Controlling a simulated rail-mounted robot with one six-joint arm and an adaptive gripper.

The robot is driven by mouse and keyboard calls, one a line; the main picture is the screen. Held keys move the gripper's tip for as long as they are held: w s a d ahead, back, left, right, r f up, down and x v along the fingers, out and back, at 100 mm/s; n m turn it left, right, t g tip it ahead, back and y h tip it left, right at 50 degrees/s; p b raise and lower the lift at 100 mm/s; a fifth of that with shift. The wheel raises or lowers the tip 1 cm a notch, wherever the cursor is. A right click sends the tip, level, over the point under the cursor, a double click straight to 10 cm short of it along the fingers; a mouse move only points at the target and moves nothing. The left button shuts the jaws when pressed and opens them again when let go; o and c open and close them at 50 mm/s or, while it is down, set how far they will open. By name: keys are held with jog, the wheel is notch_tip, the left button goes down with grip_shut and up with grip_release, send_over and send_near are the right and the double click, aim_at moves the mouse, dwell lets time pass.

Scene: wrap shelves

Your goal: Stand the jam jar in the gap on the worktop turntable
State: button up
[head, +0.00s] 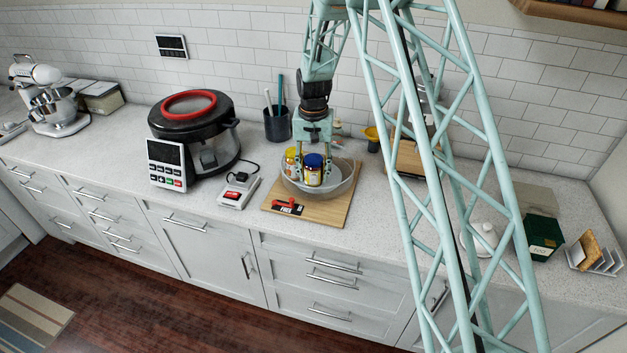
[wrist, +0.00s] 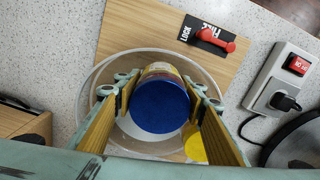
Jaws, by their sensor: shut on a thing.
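The jam jar, with a blue lid (head: 313,160) and a pale yellow label, is upright between the fingers of my gripper (head: 313,168). In the wrist view its blue lid (wrist: 160,107) sits between the two wood-coloured fingers of my gripper (wrist: 163,98), which is shut on it. The turntable (head: 345,190) is a clear round tray on a wooden board; its rim also shows in the wrist view (wrist: 84,95). The jar is inside the rim outline. I cannot tell whether its base touches the tray. A yellow-lidded item (wrist: 194,145) stands close beside it, partly hidden by a finger.
A red lever (wrist: 216,40) on a black LOCK plate sits at the board's front. A switch box with a plug (head: 238,191) and a large cooker (head: 195,130) stand left. A utensil pot (head: 277,124) is behind. Open worktop lies in front of the right-hand items.

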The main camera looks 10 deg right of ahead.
aim_at(313, 159)
jog(key=shift+f, duration=1.5)
jog(key=shift+f, duration=0.1)
jog(key=o, duration=1.1)
jog(key=shift+o, duration=0.2)
jog(key=shift+r, duration=6.1)
